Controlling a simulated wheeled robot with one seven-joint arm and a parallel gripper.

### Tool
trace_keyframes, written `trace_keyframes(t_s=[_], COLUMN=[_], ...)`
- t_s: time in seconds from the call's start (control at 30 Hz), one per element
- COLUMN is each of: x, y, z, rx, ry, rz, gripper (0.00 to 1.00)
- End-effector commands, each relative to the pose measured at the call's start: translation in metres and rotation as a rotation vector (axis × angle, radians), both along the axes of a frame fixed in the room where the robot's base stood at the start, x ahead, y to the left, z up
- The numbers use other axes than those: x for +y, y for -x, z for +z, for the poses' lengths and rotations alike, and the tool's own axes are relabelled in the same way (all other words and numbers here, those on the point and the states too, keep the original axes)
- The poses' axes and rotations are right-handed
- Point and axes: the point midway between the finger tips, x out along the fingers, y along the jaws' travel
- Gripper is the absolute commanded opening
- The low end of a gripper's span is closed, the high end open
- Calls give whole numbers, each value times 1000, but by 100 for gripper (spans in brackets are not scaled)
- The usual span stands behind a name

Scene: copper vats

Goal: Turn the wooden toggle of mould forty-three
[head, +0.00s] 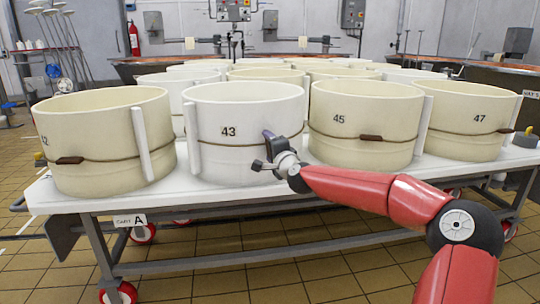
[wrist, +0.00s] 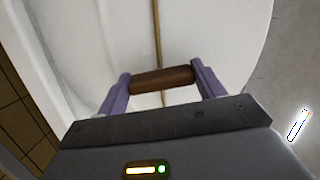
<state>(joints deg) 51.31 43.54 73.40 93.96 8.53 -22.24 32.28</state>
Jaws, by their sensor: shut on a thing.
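Mould forty-three (head: 245,110) is a white round mould marked 43, standing in the front row on the white table between a cream mould and mould 45. A cord (wrist: 157,40) runs around it. Its wooden toggle (wrist: 162,79) is a short brown bar on that cord, lying crosswise to the cord in the wrist view. My gripper (wrist: 162,85) is shut on the toggle, with one purple finger at each end of it. In the head view my gripper (head: 272,150) is at the mould's right front side and hides the toggle.
Mould 45 (head: 363,110) stands close to the right of my gripper, with its own toggle (head: 371,137) on its front. Mould 47 (head: 468,105) is further right and a cream mould (head: 105,120) is on the left. The white table (head: 215,195) has a clear front strip.

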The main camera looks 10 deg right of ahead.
Motion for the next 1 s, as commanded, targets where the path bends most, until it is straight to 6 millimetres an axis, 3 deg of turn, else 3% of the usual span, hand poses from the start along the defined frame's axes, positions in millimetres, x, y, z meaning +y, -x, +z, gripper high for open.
trace_keyframes(t_s=[0.3,0.87,0.9,1.0], x=[-1,-1,-1,-1], y=[0,0,0,0], z=[-1,0,0,0], rx=[29,36,36,36], ry=[-130,-162,-162,-161], rz=[-1,-1,-1,-1], gripper=[45,45,69,82])
